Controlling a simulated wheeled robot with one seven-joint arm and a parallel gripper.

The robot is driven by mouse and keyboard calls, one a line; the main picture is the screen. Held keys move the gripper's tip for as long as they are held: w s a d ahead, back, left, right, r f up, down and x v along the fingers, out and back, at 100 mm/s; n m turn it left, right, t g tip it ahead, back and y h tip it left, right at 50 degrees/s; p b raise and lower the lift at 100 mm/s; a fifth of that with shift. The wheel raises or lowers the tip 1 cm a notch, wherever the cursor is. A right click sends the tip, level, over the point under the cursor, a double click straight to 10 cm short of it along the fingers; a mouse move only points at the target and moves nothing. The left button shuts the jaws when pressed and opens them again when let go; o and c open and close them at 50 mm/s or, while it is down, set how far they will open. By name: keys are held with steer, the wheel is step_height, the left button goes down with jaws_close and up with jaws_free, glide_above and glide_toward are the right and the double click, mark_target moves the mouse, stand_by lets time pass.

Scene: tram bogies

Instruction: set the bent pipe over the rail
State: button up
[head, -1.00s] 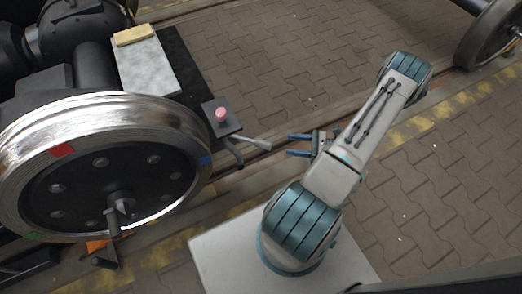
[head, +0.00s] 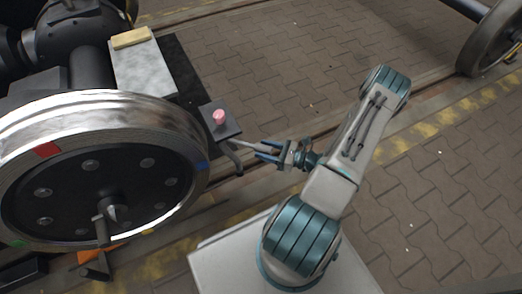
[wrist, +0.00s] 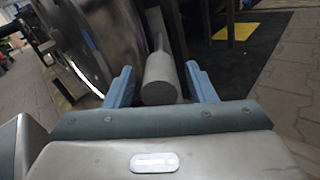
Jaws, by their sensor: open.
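A light grey bar with a thicker round end (head: 249,144) sticks out beside a small dark box; I take it for the bent pipe, though its bend is not clear. A dark curved piece (head: 235,160) hangs just below it. My gripper (head: 260,150) is open at the bar's outer end. In the wrist view the bar's round end (wrist: 160,92) lies between the two blue fingers (wrist: 158,82), with gaps on both sides. The rail (head: 432,90) runs diagonally across the floor, passing behind my arm.
A big steel wheel (head: 90,190) stands at the left, with an orange block (head: 95,254) beneath. The dark box has a pink knob (head: 219,117) on top. A grey slab (head: 143,75) carries a yellow block (head: 130,38). The paved floor (head: 290,60) beyond is clear.

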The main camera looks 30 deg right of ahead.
steer(key=shift+x, duration=0.9)
steer(key=shift+c, duration=0.2)
jaws_close()
